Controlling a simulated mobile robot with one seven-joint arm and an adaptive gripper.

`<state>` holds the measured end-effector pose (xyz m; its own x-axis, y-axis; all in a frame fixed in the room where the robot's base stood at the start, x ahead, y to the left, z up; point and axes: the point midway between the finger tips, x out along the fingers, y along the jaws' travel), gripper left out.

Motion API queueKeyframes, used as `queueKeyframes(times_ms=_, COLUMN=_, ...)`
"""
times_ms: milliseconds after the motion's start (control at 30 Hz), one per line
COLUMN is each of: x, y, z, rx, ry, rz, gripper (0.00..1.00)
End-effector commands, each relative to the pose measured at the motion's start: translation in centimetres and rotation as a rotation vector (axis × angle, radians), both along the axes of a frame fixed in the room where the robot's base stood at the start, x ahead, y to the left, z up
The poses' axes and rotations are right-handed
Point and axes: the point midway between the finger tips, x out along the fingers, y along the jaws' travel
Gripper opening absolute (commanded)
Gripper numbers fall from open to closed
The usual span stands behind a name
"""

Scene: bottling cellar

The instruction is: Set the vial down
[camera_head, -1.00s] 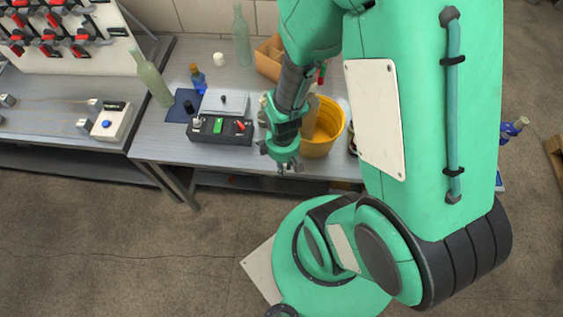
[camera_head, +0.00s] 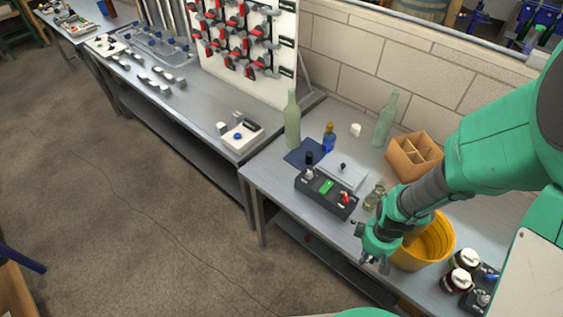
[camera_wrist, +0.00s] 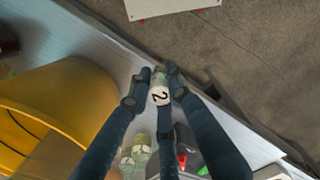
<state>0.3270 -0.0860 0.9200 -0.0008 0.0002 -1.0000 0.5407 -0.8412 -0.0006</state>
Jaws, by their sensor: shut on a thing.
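In the head view my gripper (camera_head: 374,262) hangs at the front edge of the workbench (camera_head: 272,187), just left of the yellow bucket. The vial cannot be made out there. Whether it touches any surface cannot be told.
The yellow bucket (camera_head: 437,240) stands close to my gripper. A black control box (camera_head: 326,194), small glass bottle (camera_head: 374,196), green bottles and divided cardboard box (camera_head: 415,154) crowd the bench. Dark jars (camera_head: 461,271) stand at right. A navy mat (camera_head: 304,154) has some bare surface.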

Motion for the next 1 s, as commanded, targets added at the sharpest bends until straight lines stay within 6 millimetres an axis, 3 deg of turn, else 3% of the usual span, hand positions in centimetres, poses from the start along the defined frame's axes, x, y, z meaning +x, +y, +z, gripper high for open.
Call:
queueKeyframes(times_ms=433, x=0.3, y=0.0, z=4.3, rx=0.000, ry=0.000, rz=0.005, gripper=0.00)
queueKeyframes(times_ms=767, x=3.8, y=0.6, z=4.6, rx=0.000, ry=0.000, rz=0.064, gripper=0.00)
queueKeyframes(times_ms=1000, x=8.3, y=1.7, z=5.0, rx=0.000, ry=0.000, rz=0.140, gripper=0.00)
